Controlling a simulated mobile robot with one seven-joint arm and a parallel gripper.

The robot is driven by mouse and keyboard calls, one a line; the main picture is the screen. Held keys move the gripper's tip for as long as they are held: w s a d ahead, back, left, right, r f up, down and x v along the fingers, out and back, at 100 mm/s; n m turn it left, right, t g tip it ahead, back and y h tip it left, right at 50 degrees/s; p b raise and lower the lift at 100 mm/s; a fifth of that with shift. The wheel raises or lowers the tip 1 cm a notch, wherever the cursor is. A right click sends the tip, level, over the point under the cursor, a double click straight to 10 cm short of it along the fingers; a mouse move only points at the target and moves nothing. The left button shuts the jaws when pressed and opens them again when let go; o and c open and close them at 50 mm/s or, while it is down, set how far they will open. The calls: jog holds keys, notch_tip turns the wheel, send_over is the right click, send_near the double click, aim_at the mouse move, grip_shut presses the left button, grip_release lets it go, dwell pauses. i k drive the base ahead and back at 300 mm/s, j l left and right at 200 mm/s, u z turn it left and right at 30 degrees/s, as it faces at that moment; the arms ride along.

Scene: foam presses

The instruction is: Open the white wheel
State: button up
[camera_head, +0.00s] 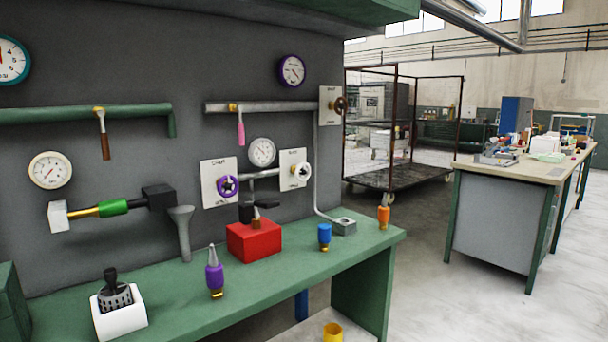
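The white wheel (302,171) is a small round handwheel with a dark hub. It sits on a pale plate (291,159) on the grey wall panel, right of centre in the head view. A pipe runs left from its plate toward another plate with a purple wheel (228,187). A brown wheel (341,104) is on a third plate, higher and to the right. The small lettering on the plates is not readable. My gripper is not in the head view.
Below the wheels, the green bench (190,318) carries a red block (254,240), a purple-bodied nozzle (214,275), a blue-topped piece (324,234) and an orange one (384,213). Open floor lies at right.

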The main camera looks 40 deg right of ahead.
aim_at(302, 172)
jog(key=i+l, duration=0.1)
jog(key=l, duration=0.45)
jog(key=i+l, duration=0.1)
jog(key=l, duration=0.45)
jog(key=i+l+u, duration=0.1)
jog(key=l, duration=0.4)
jog(key=i+l, duration=0.1)
jog(key=l, duration=0.45)
jog(key=l+u, duration=0.15)
jog(key=l, duration=1.25)
jog(key=l+u, duration=0.2)
jog(key=l, duration=1.15)
jog(key=l+u, duration=0.15)
jog(key=l, duration=1.25)
jog(key=k, duration=0.05)
